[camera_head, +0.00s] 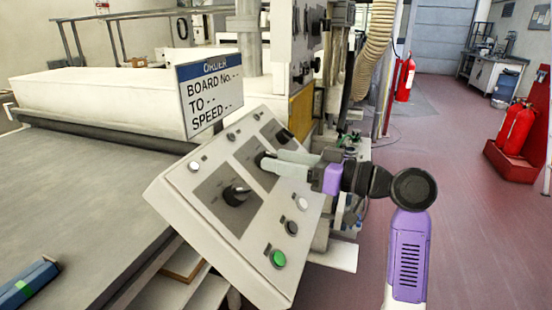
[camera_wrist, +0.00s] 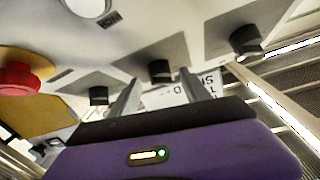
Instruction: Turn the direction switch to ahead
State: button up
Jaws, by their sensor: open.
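A tilted light-grey control panel (camera_head: 180,210) carries three black rotary knobs on darker grey plates. They are a near knob (camera_head: 237,193), a middle knob (camera_head: 263,159) and a far knob (camera_head: 284,135). Their labels are too small to read, so I cannot tell which is the direction switch. My gripper (camera_head: 273,164) is open at the middle knob, its fingers partly hiding it. In the wrist view the middle knob (camera_wrist: 160,70) shows between the two fingertips (camera_wrist: 158,90); contact cannot be told. The other knobs stand outside the fingers.
The panel also has a green button (camera_head: 278,258), a black button (camera_head: 291,228) and a white button (camera_head: 303,203). A red button (camera_wrist: 18,78) sits on yellow in the wrist view. An order sign (camera_head: 210,93) stands behind the panel. A conveyor belt (camera_head: 80,200) lies left; open floor lies right.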

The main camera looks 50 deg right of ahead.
jog(key=shift+w+a, duration=0.2)
jog(key=shift+w, duration=0.45)
grip_shut()
